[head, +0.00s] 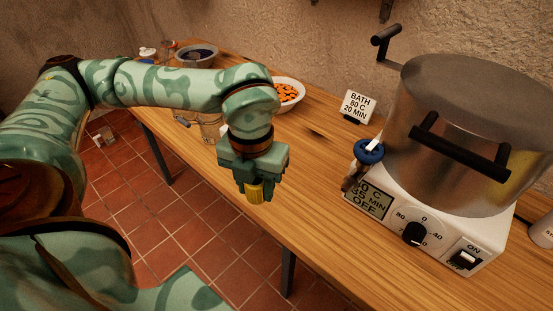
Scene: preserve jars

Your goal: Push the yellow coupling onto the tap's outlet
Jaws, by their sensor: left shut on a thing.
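The yellow coupling (255,194) is a small ribbed cylinder. My left gripper (253,178) is shut on it, and the coupling's lower part sticks out below the fingers. The gripper points down near the table's front edge, left of the preserving cooker. The tap (368,152) has a round blue knob and sits at the left front of the steel pot. Its outlet is small and dark and hard to make out just below the knob. The coupling is well apart from the tap. My right gripper is not in view.
The steel pot (455,110) stands on a white base (445,232) with dial, display and switch. A sign (357,105) stands behind the tap. A bowl of orange pieces (288,92), a glass jar (210,130) and a dark bowl (197,54) stand further back. Bare table (310,190) lies between gripper and cooker.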

